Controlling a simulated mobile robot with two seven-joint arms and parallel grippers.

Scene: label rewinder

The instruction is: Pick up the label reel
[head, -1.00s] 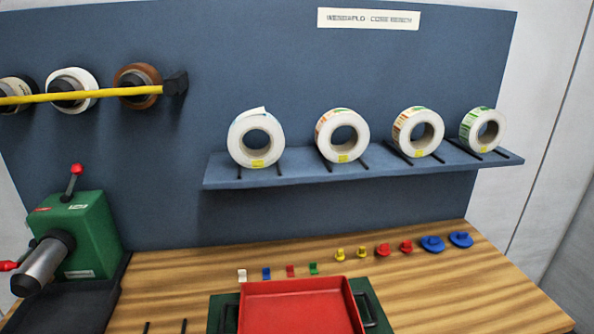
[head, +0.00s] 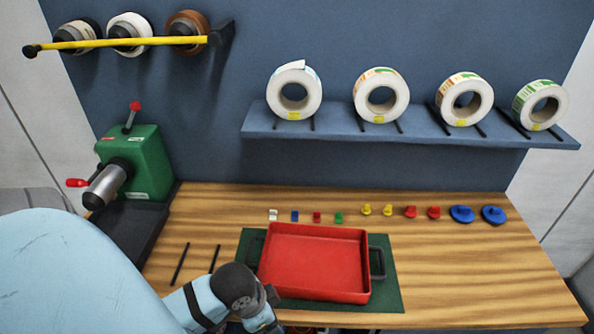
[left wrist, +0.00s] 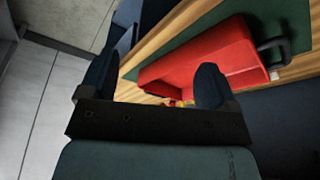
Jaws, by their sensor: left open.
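Several white label reels stand on a blue shelf (head: 400,136) against the back panel. One has a plain white, loose end (head: 294,69), the second has green and orange edge marks (head: 367,80), the third orange marks (head: 449,82), the far right one green marks (head: 525,97). Which one is meant cannot be told. My left gripper (left wrist: 155,82) is open and empty in the left wrist view, its two dark fingers wide apart near the red tray. In the head view my left arm is low at the front left, well below the reels. My right gripper is not in view.
The red tray (head: 295,289) sits on a green mat (head: 388,292). Small coloured pieces line the bench behind it. A green machine (head: 146,165) stands left. A yellow bar (head: 110,46) with more reels is above. The bench right of the mat is clear.

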